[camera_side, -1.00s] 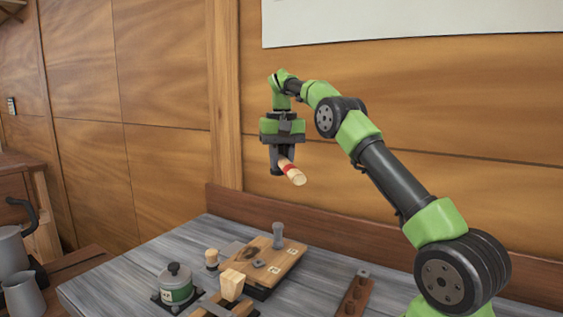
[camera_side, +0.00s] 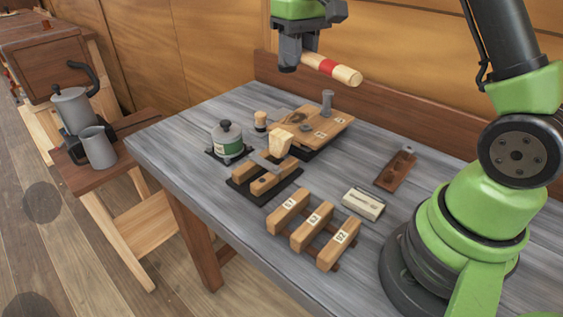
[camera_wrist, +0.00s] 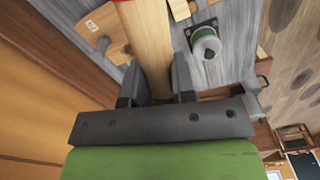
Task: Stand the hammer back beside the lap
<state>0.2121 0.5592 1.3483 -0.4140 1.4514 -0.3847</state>
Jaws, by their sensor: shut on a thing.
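My gripper (camera_side: 290,64) is shut on the hammer (camera_side: 342,72), high above the table. Its pale round wooden handle with a red band sticks out to the right, roughly level and tilted slightly down. I cannot make out its head. In the wrist view, a pale wooden length of the hammer (camera_wrist: 149,38) lies between the fingers of my gripper (camera_wrist: 160,68). The likely lap is a pair of overlapping wooden boards (camera_side: 315,124) with small labels on a dark base, with a grey upright peg (camera_side: 327,101) at its back. The hammer touches nothing on the table.
A pale wooden wedge (camera_side: 280,141) stands in front. Labelled blocks (camera_side: 312,228), a pale box (camera_side: 363,204) and a brown rack (camera_side: 395,170) lie nearer.

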